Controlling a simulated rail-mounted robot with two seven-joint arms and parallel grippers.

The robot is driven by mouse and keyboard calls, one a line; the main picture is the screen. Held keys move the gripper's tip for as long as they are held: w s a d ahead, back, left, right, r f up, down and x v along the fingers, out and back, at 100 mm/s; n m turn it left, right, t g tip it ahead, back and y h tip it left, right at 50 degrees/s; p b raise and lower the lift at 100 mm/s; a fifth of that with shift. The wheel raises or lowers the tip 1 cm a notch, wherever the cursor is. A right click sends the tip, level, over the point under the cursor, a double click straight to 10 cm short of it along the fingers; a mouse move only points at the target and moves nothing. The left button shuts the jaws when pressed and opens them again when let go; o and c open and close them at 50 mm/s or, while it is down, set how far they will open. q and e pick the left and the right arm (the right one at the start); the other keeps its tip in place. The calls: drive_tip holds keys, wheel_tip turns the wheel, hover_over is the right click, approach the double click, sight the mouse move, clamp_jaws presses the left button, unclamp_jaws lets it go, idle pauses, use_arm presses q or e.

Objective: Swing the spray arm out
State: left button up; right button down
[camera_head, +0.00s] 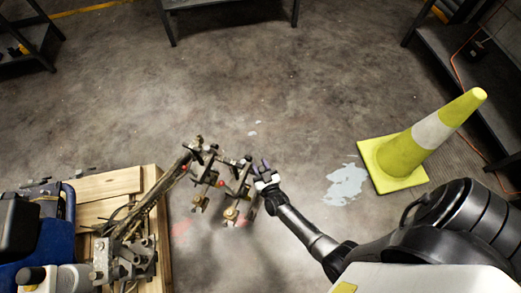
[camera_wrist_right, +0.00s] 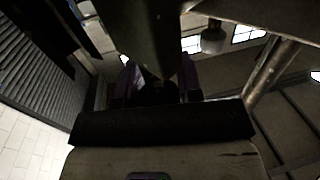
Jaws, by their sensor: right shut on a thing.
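The line striper's spray arm (camera_head: 213,158) reaches out from a metal bracket (camera_head: 125,257) on the machine at the lower left. It carries spray fittings with red knobs and brass-coloured ends (camera_head: 230,214) over bare floor. My right gripper (camera_head: 259,169) is at the outer, right end of the spray arm and is shut on it. In the right wrist view, the purple-grey fingers (camera_wrist_right: 158,82) stand either side of a dark bar of the arm (camera_wrist_right: 152,35). The exact grip point is dark and partly hidden. My left gripper is not in view.
A yellow cone with a white band (camera_head: 408,151) stands on the floor at the right, near a dark shelf (camera_head: 462,60). The blue and black machine body (camera_head: 45,235) is beside a wooden pallet (camera_head: 105,185). Stained concrete floor (camera_head: 260,90) is open ahead.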

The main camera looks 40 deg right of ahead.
drive_tip(key=shift+s, duration=0.25)
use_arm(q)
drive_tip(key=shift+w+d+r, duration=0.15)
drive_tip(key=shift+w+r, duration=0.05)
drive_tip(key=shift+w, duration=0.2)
use_arm(e)
drive_tip(key=shift+r, duration=0.1)
